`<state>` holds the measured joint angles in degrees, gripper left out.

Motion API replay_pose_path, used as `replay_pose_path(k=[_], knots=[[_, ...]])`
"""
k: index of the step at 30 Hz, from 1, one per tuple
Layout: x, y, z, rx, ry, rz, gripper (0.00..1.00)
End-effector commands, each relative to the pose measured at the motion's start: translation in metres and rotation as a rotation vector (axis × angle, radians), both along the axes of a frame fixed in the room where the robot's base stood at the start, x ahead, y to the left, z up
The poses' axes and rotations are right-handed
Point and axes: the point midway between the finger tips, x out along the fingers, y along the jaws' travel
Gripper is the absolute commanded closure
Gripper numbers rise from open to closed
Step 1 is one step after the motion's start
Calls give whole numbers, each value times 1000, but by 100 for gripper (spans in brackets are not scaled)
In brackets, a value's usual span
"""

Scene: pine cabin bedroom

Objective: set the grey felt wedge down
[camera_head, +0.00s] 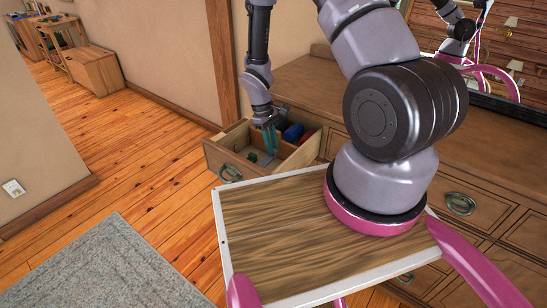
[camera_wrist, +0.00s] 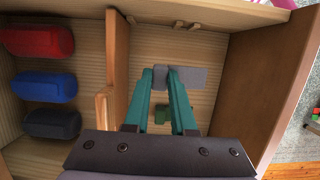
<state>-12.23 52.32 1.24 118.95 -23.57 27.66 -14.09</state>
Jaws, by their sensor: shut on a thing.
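My gripper (camera_wrist: 161,72) reaches down into the open wooden drawer (camera_wrist: 118,65). Its two teal fingers are shut on the grey felt wedge (camera_wrist: 193,76), which shows between the fingertips and out past the right finger. The wedge is over the compartment right of the divider; I cannot tell whether it touches the drawer floor. In the head view my gripper (camera_head: 270,140) is inside the drawer (camera_head: 231,158), and the wedge is hard to make out there.
A small green block (camera_wrist: 162,115) lies in the same compartment, between the fingers in the picture. Red (camera_wrist: 38,41), blue (camera_wrist: 44,86) and dark grey (camera_wrist: 51,123) bundles fill the left compartment. The dresser (camera_head: 478,148) stands behind; a grey rug (camera_head: 105,268) lies on the floor.

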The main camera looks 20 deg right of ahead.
Motion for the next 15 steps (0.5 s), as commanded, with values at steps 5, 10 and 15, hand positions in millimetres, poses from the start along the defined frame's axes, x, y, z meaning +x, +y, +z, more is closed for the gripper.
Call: replay_pose_path(k=[5,10,15], knots=[[0,0,-18,-1,1,0,100],[0,0,-36,-1,1,-1,100],[0,0,-59,-1,1,-1,100]])
